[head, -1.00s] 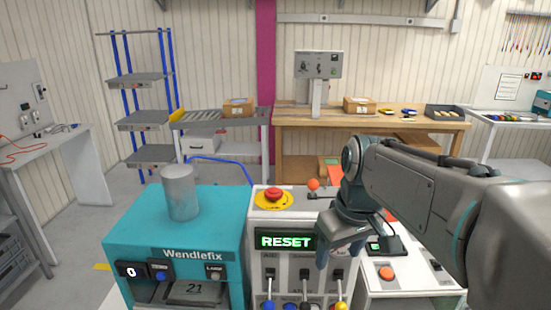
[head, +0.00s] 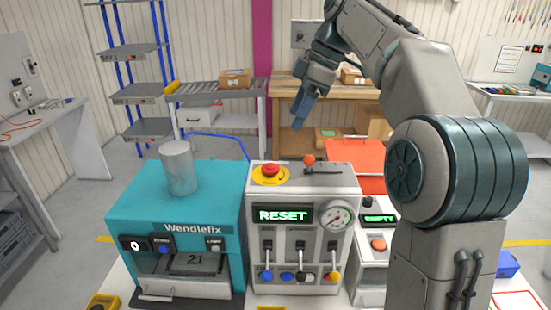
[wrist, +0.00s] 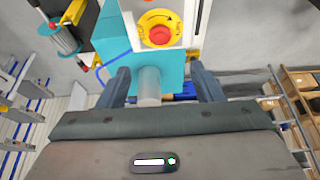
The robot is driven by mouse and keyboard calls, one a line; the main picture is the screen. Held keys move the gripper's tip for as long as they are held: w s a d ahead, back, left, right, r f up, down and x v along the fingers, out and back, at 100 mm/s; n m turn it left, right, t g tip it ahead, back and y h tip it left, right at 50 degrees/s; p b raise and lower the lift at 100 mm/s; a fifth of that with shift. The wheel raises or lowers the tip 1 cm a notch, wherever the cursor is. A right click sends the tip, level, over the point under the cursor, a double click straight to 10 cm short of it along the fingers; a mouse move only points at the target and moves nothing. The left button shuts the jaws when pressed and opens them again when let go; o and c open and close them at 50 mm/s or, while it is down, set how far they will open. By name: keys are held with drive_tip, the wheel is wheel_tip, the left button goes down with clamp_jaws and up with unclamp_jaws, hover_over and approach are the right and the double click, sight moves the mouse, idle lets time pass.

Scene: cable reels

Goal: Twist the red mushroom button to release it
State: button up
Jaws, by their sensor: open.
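The red mushroom button (head: 270,170) sits on a yellow disc (head: 270,179) on top of the grey control box (head: 303,224), whose display reads RESET. In the wrist view the red button (wrist: 159,35) shows at the top centre, with arrow markings on its yellow disc. My gripper (head: 298,124) is raised above and to the right of the button in the head view, pointing down. In the wrist view its two fingers (wrist: 159,80) are apart with nothing between them; the grey cylinder seen there lies beyond them.
A teal Wendlefix machine (head: 176,235) with an upright grey cylinder (head: 178,168) stands left of the control box. An orange-knobbed lever (head: 309,160) rises beside the button.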

sight(272, 165)
drive_tip(key=x, duration=1.3)
drive_tip(key=shift+f, duration=0.15)
drive_tip(key=shift+c, duration=0.3)
